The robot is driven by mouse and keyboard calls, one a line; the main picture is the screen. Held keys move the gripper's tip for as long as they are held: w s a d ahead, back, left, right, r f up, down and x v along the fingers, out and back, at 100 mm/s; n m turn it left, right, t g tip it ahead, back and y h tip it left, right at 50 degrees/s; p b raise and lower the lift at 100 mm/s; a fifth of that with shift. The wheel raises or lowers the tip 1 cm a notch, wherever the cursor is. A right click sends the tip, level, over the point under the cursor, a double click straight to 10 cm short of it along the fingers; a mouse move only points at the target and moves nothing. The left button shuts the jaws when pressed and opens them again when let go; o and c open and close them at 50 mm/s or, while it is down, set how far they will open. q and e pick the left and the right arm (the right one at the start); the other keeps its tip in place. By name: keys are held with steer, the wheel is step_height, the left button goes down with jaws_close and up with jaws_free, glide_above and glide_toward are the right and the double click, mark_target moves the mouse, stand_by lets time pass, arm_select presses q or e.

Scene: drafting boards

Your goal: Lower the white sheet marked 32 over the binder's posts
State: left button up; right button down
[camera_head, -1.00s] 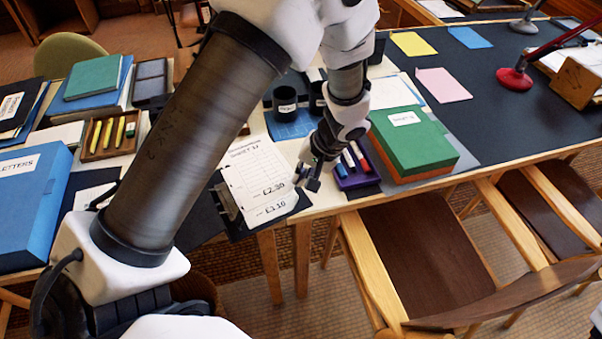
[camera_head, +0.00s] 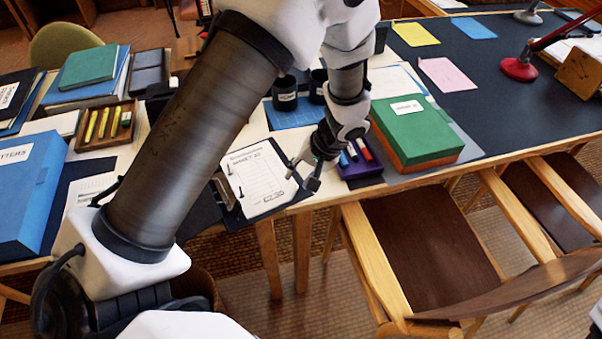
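The white sheet marked 32 (camera_head: 262,180) lies on or just above the dark binder (camera_head: 240,218), left of the purple tray. The binder's metal fitting (camera_head: 222,192) is at the sheet's left edge, partly behind my arm. I cannot make out the posts or whether the sheet's holes are around them. My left gripper (camera_head: 302,178) is at the sheet's right edge with its fingers spread apart. It looks empty. My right gripper is not in view.
A purple tray of markers (camera_head: 360,172) and a green box (camera_head: 415,135) stand just right of the gripper. Black cups (camera_head: 285,95) are behind. A blue box (camera_head: 28,195) and a wooden pen tray (camera_head: 103,125) are at left. A chair (camera_head: 420,240) stands at the front edge.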

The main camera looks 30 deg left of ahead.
arm_select(q)
steer(key=v, duration=1.2)
steer(key=s+f+g+h+p, duration=0.2)
steer(key=s+f+g+h, duration=0.25)
steer(key=s+f, duration=2.3)
steer(key=w+m+t, duration=0.1)
steer(key=t, duration=0.1)
steer(key=w+m+t, duration=0.1)
steer(key=w+t, duration=0.1)
steer(key=w+m+t, duration=0.1)
steer(key=w+t, duration=0.1)
steer(key=shift+a+r, duration=0.15)
steer(key=shift+a, duration=0.2)
